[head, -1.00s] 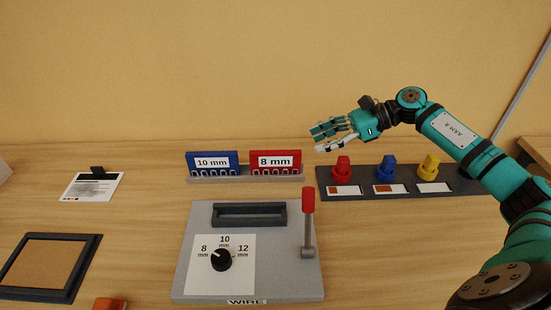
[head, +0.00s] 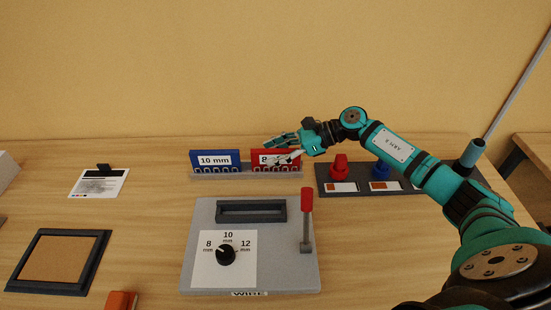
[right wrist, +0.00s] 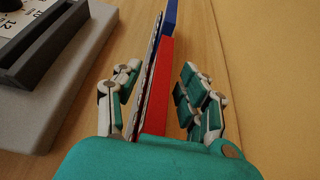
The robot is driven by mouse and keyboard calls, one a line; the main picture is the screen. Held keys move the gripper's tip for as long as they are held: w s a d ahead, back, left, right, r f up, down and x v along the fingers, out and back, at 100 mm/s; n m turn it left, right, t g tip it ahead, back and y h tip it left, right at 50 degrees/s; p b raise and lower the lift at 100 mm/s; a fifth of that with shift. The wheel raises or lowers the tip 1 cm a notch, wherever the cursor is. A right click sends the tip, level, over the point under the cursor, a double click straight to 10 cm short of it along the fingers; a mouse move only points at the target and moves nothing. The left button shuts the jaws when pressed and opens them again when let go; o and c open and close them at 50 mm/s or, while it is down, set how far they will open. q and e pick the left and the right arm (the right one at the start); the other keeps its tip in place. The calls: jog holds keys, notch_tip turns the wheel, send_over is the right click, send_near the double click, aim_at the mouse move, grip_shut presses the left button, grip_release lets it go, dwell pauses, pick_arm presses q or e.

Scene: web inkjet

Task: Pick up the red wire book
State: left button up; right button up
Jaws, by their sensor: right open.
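The red wire book (head: 262,167), labelled 8 mm, stands upright in a grey rack (head: 240,176) beside the blue 10 mm one (head: 204,167). My right gripper (head: 281,147) is at the red book and covers part of its label in the head view. In the right wrist view my right gripper (right wrist: 163,90) is open, with the red book (right wrist: 164,82) between its fingers. The fingers on both sides look apart from the book. The blue book (right wrist: 170,18) shows beyond it. My left gripper is not in view.
A grey wire machine (head: 295,265) with a dial and a red-topped lever (head: 307,203) stands in front of the rack. A dark stand (head: 323,183) with coloured knobs is at the right. A framed pad (head: 104,250) and a clipboard (head: 118,182) lie at the left.

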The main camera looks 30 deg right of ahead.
grip_shut()
dwell(0.4)
